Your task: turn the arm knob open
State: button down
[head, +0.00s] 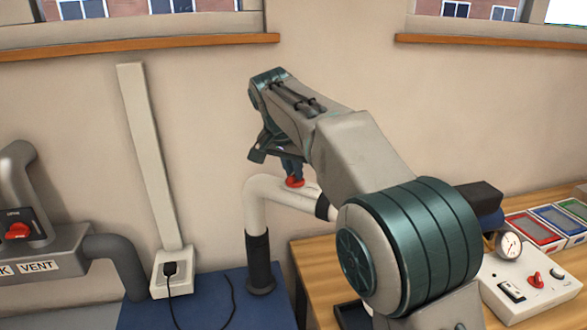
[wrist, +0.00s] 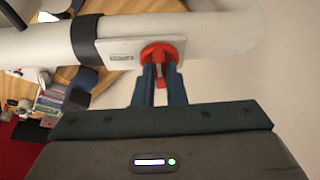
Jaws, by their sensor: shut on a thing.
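The arm knob is a red knob (wrist: 158,54) on a pale plate (wrist: 122,52) fixed to a white pipe arm (wrist: 220,40). In the head view the knob (head: 294,182) shows on top of the bent white pipe (head: 268,190). My gripper (wrist: 160,78) comes at the knob with its two blue fingers, one on each side of its red grip. It is shut on the knob. In the head view my gripper (head: 292,172) reaches down to the knob from above. The fingertips partly cover the knob's handle.
A socket box (head: 172,272) with a black plug is on the wall. A control box (head: 530,285) and coloured trays (head: 535,230) sit on the wooden table at the right.

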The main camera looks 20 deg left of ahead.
jog(key=n, duration=0.1)
jog(key=n+y, duration=0.1)
jog(key=n, duration=0.1)
jog(key=shift+d+r+n+y, duration=0.1)
jog(key=shift+d+n+y, duration=0.2)
jog(key=shift+n, duration=0.1)
jog(key=n, duration=0.2)
jog(key=n+y, duration=0.1)
jog(key=n, duration=0.1)
jog(key=shift+w+d+r+n+g+y+p, duration=0.1)
jog(key=shift+n+g+y+p, duration=0.2)
jog(key=shift+p, duration=0.1)
jog(key=n+g+y+p, duration=0.1)
jog(key=n, duration=0.3)
jog(key=shift+w+d+p, duration=0.1)
jog(key=shift+w+p, duration=0.05)
jog(key=shift+p, duration=0.2)
jog(key=shift+w+n+g+y+p, duration=0.1)
jog(key=shift+n+g+y+p, duration=0.25)
jog(key=shift+n, duration=0.85)
jog(key=shift+w+n+g+y+p, duration=0.15)
jog(key=shift+n+g+p, duration=0.4)
jog(key=shift+n, duration=0.65)
jog(key=shift+s, duration=0.1)
jog(key=c, duration=1.5)
grip_release()
